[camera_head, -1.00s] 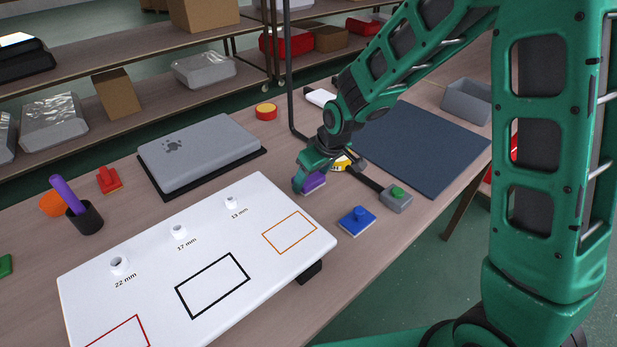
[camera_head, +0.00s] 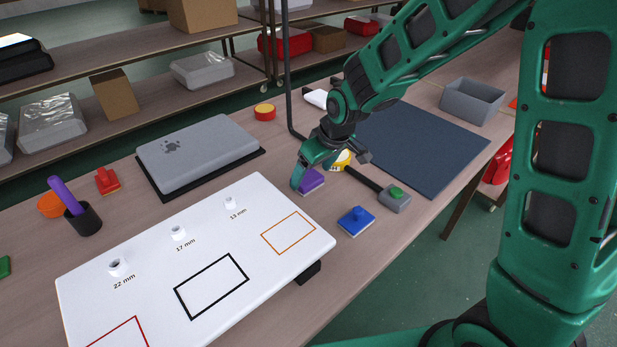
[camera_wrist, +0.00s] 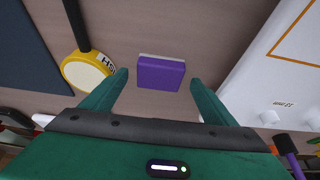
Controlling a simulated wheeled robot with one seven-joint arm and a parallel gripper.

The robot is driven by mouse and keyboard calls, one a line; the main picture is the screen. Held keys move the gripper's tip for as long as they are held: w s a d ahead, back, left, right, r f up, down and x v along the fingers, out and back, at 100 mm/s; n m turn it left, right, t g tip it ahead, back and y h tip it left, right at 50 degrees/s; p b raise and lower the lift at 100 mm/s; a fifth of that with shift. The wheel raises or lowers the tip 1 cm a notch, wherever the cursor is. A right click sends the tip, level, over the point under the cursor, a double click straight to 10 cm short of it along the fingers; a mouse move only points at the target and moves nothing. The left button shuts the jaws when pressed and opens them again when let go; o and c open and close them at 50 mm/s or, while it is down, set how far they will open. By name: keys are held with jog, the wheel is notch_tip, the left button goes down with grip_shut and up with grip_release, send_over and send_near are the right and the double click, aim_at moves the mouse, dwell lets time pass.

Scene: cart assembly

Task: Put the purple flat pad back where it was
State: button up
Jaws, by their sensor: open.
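The purple flat pad (camera_head: 312,181) lies on the wooden table, just off the upper right corner of the white board. In the wrist view the purple pad (camera_wrist: 161,73) shows ahead of and between the two fingertips, with a pale strip along one edge. My gripper (camera_head: 303,186) is open and close to the pad, partly covering it in the head view. In the wrist view the fingers of my gripper (camera_wrist: 158,78) stand apart on either side, with a gap to the pad. I cannot tell the exact height above the table.
The white board (camera_head: 215,262) with pegs and outlined rectangles is at left. A blue pad (camera_head: 356,221) and a grey box with a green button (camera_head: 396,199) lie to the right. A yellow round tool (camera_wrist: 88,72) lies beside the gripper. A dark mat (camera_head: 425,150) is behind.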

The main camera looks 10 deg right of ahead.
jog(key=v, duration=0.9)
jog(key=s+d+r+m+g+h, duration=0.1)
jog(key=s+d+m, duration=0.3)
jog(key=d, duration=0.6)
jog(key=s+d+r+m+h, duration=0.1)
jog(key=s+d+m+h, duration=0.1)
jog(key=s+d, duration=0.6)
jog(key=s+d+m+g, duration=0.1)
jog(key=s+d+m, duration=0.2)
jog(key=s+d, duration=0.2)
jog(key=s+d+m+g, duration=0.2)
jog(key=s+d+m, duration=0.2)
jog(key=s, duration=0.8)
jog(key=shift+d+r+y, duration=0.2)
jog(key=shift+d+y, duration=0.1)
jog(key=shift+d, duration=0.75)
jog(key=shift+s, duration=0.1)
